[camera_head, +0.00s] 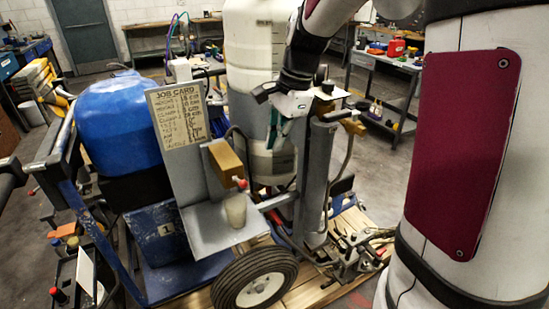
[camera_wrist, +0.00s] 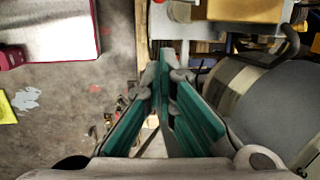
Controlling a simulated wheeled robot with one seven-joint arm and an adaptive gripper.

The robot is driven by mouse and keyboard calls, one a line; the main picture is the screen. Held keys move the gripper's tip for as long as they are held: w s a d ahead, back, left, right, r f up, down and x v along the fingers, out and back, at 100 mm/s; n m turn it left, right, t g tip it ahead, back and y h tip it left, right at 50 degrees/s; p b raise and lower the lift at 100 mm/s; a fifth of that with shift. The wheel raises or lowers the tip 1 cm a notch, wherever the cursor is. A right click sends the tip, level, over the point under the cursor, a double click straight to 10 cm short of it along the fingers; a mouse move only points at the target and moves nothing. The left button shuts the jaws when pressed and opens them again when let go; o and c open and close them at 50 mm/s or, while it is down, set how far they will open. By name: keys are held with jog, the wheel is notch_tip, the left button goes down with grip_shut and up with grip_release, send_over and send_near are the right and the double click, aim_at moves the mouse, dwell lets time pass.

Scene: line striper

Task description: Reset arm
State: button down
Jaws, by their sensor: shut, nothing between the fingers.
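My gripper (camera_head: 274,132) hangs fingers-down in the head view, in front of the white tank (camera_head: 250,40) of the line striper and just left of a grey upright post (camera_head: 314,170). In the wrist view the green fingers of my gripper (camera_wrist: 164,62) meet at their tips, with nothing between them. My arm comes in from the upper right and partly hides the tank. I cannot tell whether the fingers touch the machine.
A job card (camera_head: 180,115) stands on the striper, left of my gripper. A clear cup (camera_head: 236,210) sits on a grey shelf below a brass-coloured block (camera_head: 225,163). A blue engine cover (camera_head: 117,122) is at left, a wheel (camera_head: 256,284) in front. A workbench (camera_head: 385,62) stands behind at right.

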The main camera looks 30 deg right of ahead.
jog(key=shift+r, duration=0.4)
jog(key=s+a+r+n+t, duration=0.1)
jog(key=s+a+n, duration=0.2)
jog(key=s+n, duration=0.3)
jog(key=s+a+r+n+t+h, duration=0.1)
jog(key=s+a+r+n, duration=0.1)
jog(key=s+n, duration=0.4)
jog(key=s+a+r+n+t, duration=0.1)
jog(key=s+a+r+n, duration=0.1)
jog(key=s+n, duration=0.3)
jog(key=s+a, duration=0.1)
jog(key=s, duration=0.3)
jog(key=shift+s+a+n+t+h, duration=0.3)
jog(key=shift+s+a+n+h, duration=0.05)
jog(key=shift+n+h, duration=0.05)
